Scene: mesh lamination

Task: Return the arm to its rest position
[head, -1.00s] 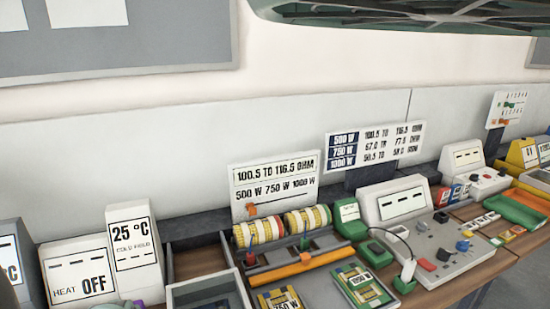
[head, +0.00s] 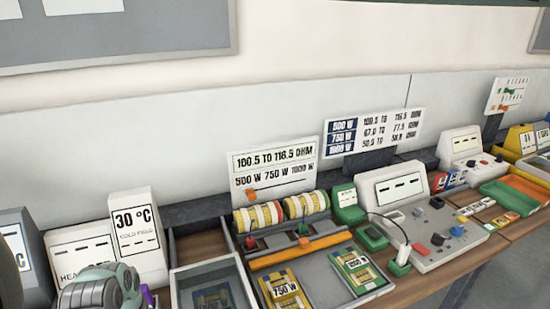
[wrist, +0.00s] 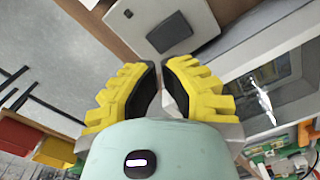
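My arm shows as a grey and teal rounded part (head: 100,288) at the lower left of the head view, in front of the heat display; its fingertips are not seen there. In the wrist view my gripper (wrist: 160,68) has two yellow ribbed fingers with dark pads. Their tips nearly meet, with a thin gap and nothing held between them. Past the tips lie a grey box (wrist: 182,40) and a brown surface (wrist: 118,22).
The bench holds a 30 °C display (head: 136,235), an open grey tray (head: 178,290), yellow-ringed rolls (head: 258,218), a 750 W card (head: 285,290) and a grey control panel (head: 440,235). A green tray (head: 510,198) stands at the right.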

